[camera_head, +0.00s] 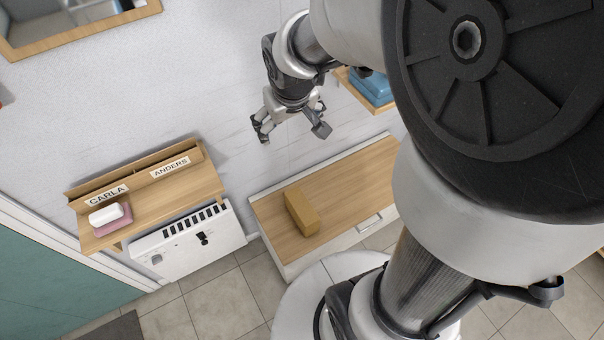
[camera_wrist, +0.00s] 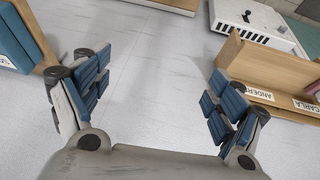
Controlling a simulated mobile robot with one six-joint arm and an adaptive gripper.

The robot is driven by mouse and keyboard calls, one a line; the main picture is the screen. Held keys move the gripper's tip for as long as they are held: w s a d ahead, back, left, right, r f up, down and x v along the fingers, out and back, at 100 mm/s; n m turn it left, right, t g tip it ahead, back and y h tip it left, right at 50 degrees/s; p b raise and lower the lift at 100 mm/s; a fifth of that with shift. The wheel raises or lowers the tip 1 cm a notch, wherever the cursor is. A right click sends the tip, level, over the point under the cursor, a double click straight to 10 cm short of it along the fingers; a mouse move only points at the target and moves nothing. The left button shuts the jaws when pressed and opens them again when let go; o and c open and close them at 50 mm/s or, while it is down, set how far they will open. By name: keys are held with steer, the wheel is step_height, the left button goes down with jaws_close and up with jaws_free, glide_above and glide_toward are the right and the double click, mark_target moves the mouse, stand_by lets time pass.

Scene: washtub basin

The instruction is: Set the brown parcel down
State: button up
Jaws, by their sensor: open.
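The brown parcel (camera_head: 301,210) lies on the wooden top of a low white cabinet (camera_head: 352,178) in the head view. Nothing touches it. My gripper (camera_head: 292,133) is open and empty, well above and apart from the parcel, in front of the pale wall. In the wrist view my gripper's two blue-padded fingers (camera_wrist: 158,100) are spread wide with nothing between them. The parcel is not visible in the wrist view.
A wooden shelf (camera_head: 150,213) labelled CARLA and ANDERS is at left, holding a white and a pink item (camera_head: 110,217). A white heater (camera_head: 190,246) is below it. A small shelf with blue folded items (camera_head: 369,88) is right of my gripper. A framed mirror (camera_head: 80,22) hangs at upper left.

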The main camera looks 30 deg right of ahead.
steer(key=s+a+r, duration=0.3)
steer(key=s+r, duration=0.1)
steer(key=s, duration=0.5)
steer(key=s+a+r+y, duration=0.1)
steer(key=s+a+r, duration=0.2)
steer(key=s, duration=0.7)
steer(key=shift+s+a+r, duration=0.15)
steer(key=shift+a+r, duration=0.1)
steer(key=shift+r, duration=0.35)
steer(key=shift+c, duration=0.3)
